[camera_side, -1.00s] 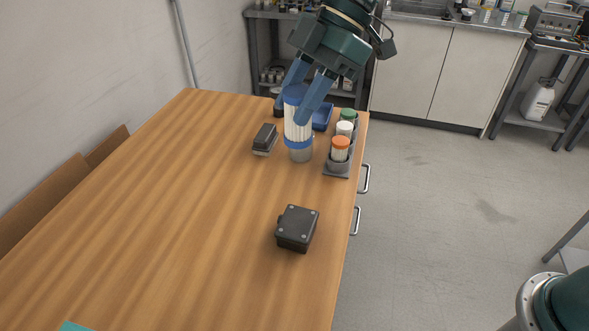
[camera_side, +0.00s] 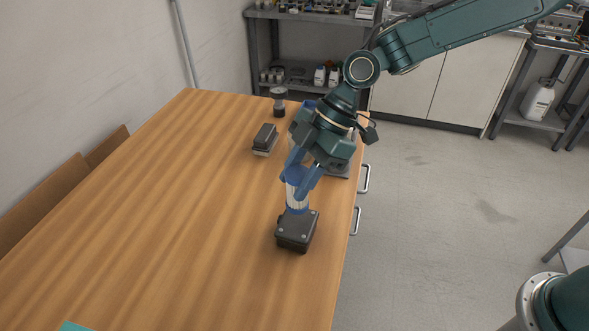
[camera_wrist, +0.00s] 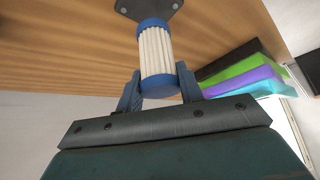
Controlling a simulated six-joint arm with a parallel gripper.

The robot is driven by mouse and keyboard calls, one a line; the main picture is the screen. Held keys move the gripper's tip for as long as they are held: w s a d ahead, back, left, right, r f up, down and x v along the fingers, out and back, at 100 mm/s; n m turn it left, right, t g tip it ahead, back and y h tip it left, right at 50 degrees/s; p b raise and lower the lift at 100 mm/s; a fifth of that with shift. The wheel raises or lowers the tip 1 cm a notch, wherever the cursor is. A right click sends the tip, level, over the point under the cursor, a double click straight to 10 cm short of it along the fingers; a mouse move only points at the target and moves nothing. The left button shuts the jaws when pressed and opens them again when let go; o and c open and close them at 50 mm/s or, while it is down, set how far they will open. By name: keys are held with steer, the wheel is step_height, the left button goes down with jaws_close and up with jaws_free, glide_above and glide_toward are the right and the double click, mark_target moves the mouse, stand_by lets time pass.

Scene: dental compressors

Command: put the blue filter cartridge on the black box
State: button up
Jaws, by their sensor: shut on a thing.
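The blue filter cartridge (camera_side: 296,196), with a pleated white body and blue end caps, is upright in my gripper (camera_side: 300,186). My gripper is shut around its upper part. The black box (camera_side: 297,233) with corner screws is directly below the cartridge on the table. The cartridge's lower end is at the box's top, toward its far side; I cannot tell whether they touch. In the wrist view the cartridge (camera_wrist: 156,50) sits between my gripper's fingers (camera_wrist: 158,88), its far cap overlapping the box's grey top (camera_wrist: 150,7).
A small dark block (camera_side: 265,139) and a dark cylinder (camera_side: 279,101) stand farther back on the wooden table (camera_side: 170,210). My arm partly hides the rack of jars. Green, purple and cyan pieces (camera_wrist: 240,75) show in the wrist view. The table's left and front are mostly clear.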

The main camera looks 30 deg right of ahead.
mark_target(289, 209)
steer(key=shift+f, duration=0.2)
steer(key=shift+f, duration=2.05)
steer(key=shift+f, duration=0.15)
steer(key=o, duration=1)
steer(key=v, duration=1.2)
steer(key=shift+r, duration=0.2)
